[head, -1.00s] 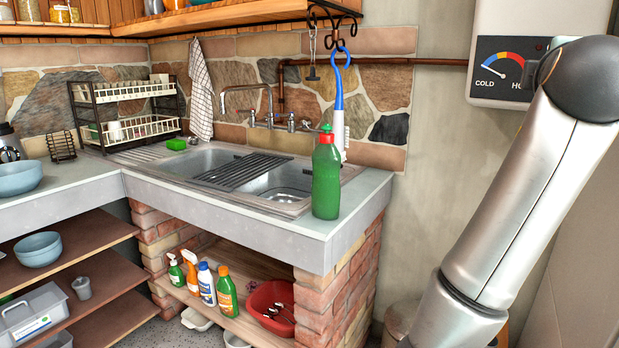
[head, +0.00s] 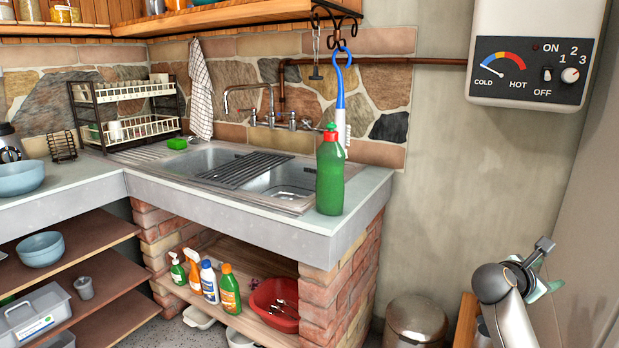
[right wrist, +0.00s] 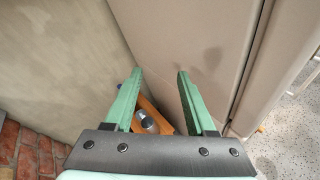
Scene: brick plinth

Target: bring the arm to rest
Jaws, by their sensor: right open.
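My right gripper (head: 545,285) is low at the right of the head view, partly hidden behind my own arm. In the right wrist view its two green fingers (right wrist: 158,95) are spread apart with nothing between them. It is well away from the sink counter and points toward a pale panel. My left gripper is not in view.
A green bottle with a red cap (head: 330,175) stands upright on the counter's right corner (head: 365,195). A metal bin (head: 416,318) and a wooden piece (head: 465,322) are on the floor near my right arm. A water heater (head: 530,55) hangs above. Bottles and a red bowl (head: 275,305) sit below the sink.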

